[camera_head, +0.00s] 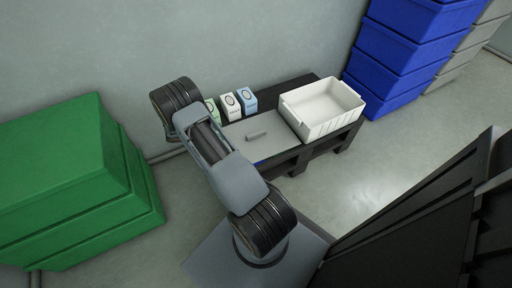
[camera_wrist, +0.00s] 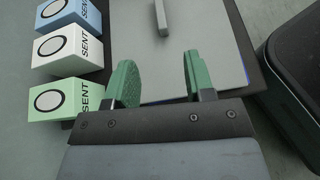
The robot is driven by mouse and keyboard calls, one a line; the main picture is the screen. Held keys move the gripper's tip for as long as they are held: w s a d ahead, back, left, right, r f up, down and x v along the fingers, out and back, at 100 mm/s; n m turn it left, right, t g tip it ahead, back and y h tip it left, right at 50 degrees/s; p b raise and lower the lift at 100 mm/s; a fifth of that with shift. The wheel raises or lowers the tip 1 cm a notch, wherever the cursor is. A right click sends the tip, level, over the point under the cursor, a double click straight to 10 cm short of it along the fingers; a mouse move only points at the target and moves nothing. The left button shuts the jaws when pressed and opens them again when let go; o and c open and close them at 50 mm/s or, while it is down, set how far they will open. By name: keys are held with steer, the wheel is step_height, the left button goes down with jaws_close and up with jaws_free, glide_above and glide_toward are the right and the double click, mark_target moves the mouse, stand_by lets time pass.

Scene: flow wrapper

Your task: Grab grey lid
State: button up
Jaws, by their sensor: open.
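The grey lid (camera_head: 262,137) is a flat plate with a small raised bar handle (camera_head: 256,134), lying on the black table. In the wrist view the lid (camera_wrist: 200,50) is ahead of my gripper, with its handle (camera_wrist: 161,18) near the top edge. A bit of blue shows at the lid's edge. My gripper (camera_wrist: 155,80) is open, with its two green fingers apart and nothing visible between them. The fingers overlap the near part of the lid in the picture; I cannot tell their height above it. In the head view my arm hides the gripper.
Green (camera_wrist: 68,97), white (camera_wrist: 68,50) and blue (camera_wrist: 70,14) boxes stand beside the lid. A white bin (camera_head: 322,108) sits on the black table (camera_head: 298,86), right of the lid. Blue crates (camera_head: 394,62) are stacked behind; green crates (camera_head: 75,180) stand at left.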

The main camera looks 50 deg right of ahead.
steer(key=n+b, duration=0.1)
steer(key=b, duration=0.1)
glide_toward(249, 136)
steer(key=shift+h, duration=0.5)
steer(key=x, duration=0.2)
steer(key=f+b+x, duration=0.1)
steer(key=x, duration=0.1)
steer(key=shift+w+a+b, duration=0.1)
steer(key=shift+a+b, duration=0.05)
steer(key=shift+b, duration=0.15)
steer(key=shift+b+x, duration=1.5)
steer(key=shift+x, duration=1.5)
steer(key=shift+r, duration=0.15)
steer(key=shift+c, duration=0.5)
jaws_close()
